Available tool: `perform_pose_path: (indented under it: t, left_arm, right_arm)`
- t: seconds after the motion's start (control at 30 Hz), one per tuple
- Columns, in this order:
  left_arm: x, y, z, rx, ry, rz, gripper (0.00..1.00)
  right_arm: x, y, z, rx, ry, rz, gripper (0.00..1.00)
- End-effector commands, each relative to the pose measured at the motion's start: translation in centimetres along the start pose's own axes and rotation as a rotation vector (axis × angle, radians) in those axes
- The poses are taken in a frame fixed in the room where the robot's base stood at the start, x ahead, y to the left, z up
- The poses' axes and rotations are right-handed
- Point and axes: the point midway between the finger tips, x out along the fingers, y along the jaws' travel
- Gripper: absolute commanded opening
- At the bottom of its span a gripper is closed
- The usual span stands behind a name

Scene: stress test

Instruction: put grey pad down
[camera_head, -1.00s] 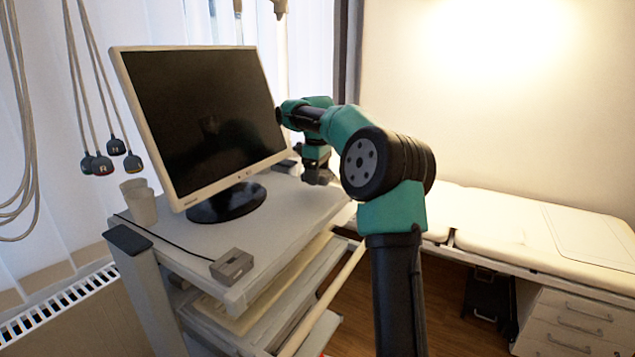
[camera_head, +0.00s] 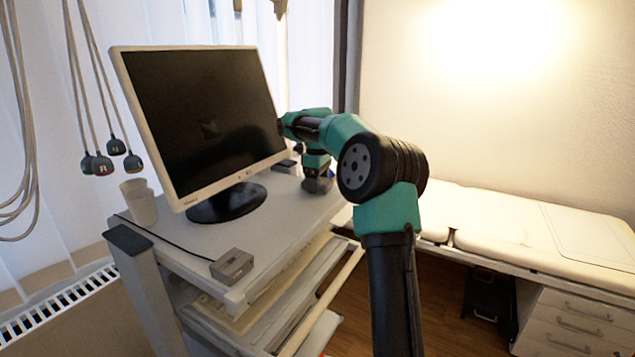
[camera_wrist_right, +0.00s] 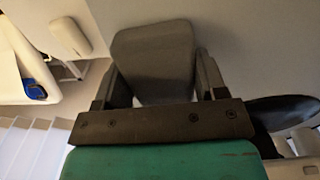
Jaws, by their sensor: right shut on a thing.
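The grey pad (camera_wrist_right: 153,55) is a rounded grey block between the two dark fingers of my right gripper (camera_wrist_right: 158,80) in the right wrist view. The fingers are shut on its sides. In the head view my right gripper (camera_head: 318,178) points down at the right back part of the cart's top shelf (camera_head: 270,235), right of the monitor. The pad's grey face shows low at the fingers, at or just above the shelf surface; I cannot tell if it touches. My left gripper is in neither view.
The monitor (camera_head: 205,120) on its black round base (camera_head: 228,203) stands close left of my right gripper. White cups (camera_head: 140,203) and a small grey box (camera_head: 232,265) are on the shelf. The shelf's front right is clear. A white couch (camera_head: 520,225) is at right.

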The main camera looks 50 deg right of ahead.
Motion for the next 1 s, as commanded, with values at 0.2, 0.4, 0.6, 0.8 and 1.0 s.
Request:
perform_pose_path:
  t: [0.2,0.4,0.6,0.8,1.0]
  left_arm:
    - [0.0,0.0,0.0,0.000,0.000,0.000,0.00]
    - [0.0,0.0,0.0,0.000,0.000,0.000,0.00]
    - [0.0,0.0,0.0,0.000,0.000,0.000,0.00]
    - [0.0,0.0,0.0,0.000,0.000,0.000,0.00]
    - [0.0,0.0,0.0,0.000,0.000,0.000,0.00]
  right_arm:
    - [0.3,0.0,0.0,0.000,-0.001,0.000,0.43]
    - [0.4,0.0,0.0,0.000,-0.001,0.000,0.77]
    - [0.4,0.0,0.0,0.000,-0.001,0.000,0.91]
    - [0.4,0.0,0.0,0.000,0.000,0.000,0.91]
    - [-0.7,0.2,0.3,0.005,0.001,0.001,0.91]
